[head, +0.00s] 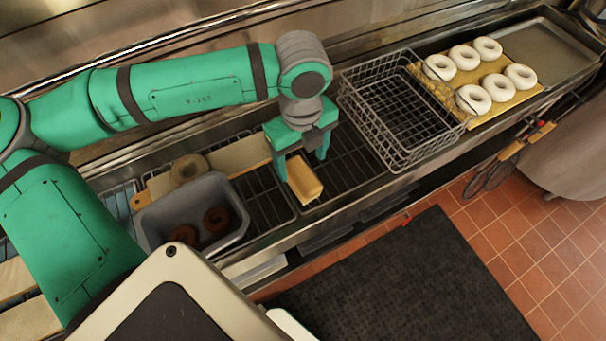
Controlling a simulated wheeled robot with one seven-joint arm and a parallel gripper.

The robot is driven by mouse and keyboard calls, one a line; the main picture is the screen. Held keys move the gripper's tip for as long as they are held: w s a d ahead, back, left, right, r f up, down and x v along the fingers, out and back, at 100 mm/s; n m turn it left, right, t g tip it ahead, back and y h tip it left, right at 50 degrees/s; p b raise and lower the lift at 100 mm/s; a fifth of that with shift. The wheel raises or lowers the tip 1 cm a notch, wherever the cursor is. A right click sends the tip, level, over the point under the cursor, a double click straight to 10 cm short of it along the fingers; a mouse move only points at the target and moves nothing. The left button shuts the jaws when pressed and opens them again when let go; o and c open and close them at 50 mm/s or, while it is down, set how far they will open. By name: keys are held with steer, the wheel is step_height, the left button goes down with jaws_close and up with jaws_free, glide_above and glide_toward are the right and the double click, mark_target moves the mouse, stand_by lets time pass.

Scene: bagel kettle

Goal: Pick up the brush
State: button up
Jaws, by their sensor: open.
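A tan, block-shaped object (306,182), which looks like the brush, lies on the dark wire rack. Its bristles cannot be made out. My green gripper (302,168) points down over its far end, with one finger on the left and the other on the right. The fingers are apart. I cannot tell whether either finger touches the block. The gripper hides part of its far end.
A wire basket (362,118) stands just right of my gripper. A grey bin (150,222) with dark bagels is to the left, near a board (240,154) and one baked bagel (188,168). Pale bagels (473,98) sit on a board at far right.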

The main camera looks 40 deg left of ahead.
mark_target(300, 174)
steer(key=shift+s+a+f, duration=0.1)
steer(key=shift+a+f, duration=0.05)
steer(key=shift+f, duration=3.3)
steer(key=c, duration=1.2)
